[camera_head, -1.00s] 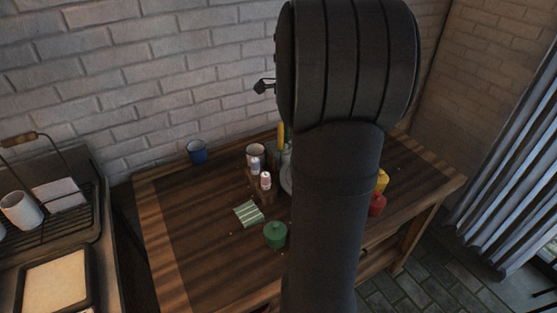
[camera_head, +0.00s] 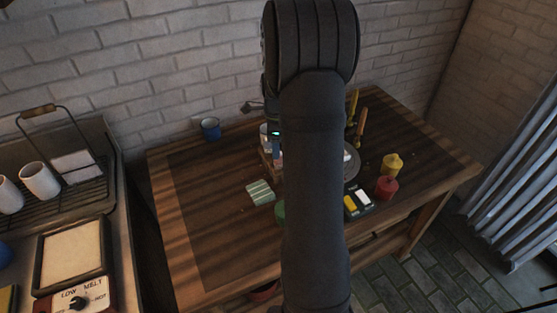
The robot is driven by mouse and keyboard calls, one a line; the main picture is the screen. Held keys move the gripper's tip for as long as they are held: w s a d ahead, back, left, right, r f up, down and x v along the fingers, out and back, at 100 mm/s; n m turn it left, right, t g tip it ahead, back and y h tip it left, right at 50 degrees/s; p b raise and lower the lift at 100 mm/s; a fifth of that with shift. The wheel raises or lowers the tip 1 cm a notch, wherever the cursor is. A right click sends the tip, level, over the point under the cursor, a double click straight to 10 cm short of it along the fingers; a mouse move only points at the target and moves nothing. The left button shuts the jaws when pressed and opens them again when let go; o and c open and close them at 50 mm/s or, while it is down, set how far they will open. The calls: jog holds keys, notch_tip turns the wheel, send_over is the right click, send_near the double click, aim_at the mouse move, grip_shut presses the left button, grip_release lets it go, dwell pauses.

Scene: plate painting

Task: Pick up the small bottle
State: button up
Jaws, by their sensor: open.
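The small bottles stand on a wooden block (camera_head: 267,164) near the middle of the table, but my arm and gripper cover most of that spot. A small pale shape shows there, and I cannot tell bottle from cup. My gripper (camera_head: 275,143) is over the block, at the left edge of my dark arm, with a small cyan light on it. Its fingers are mostly hidden, and I see nothing held. It is open.
A blue cup (camera_head: 210,129) stands at the table's back left. A green striped cloth (camera_head: 260,193) lies before the block. A green pot (camera_head: 280,212) is partly hidden. A yellow pot (camera_head: 392,164), a red pot (camera_head: 387,188) and a paint tray (camera_head: 358,203) are right of my arm.

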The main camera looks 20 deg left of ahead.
jog(key=shift+w+d+f, duration=0.1)
jog(key=shift+d+f, duration=0.05)
jog(key=shift+f, duration=1.3)
jog(key=shift+w+d+f, duration=0.1)
jog(key=shift+d+f, duration=0.05)
jog(key=shift+f, duration=1.3)
jog(key=c, duration=0.8)
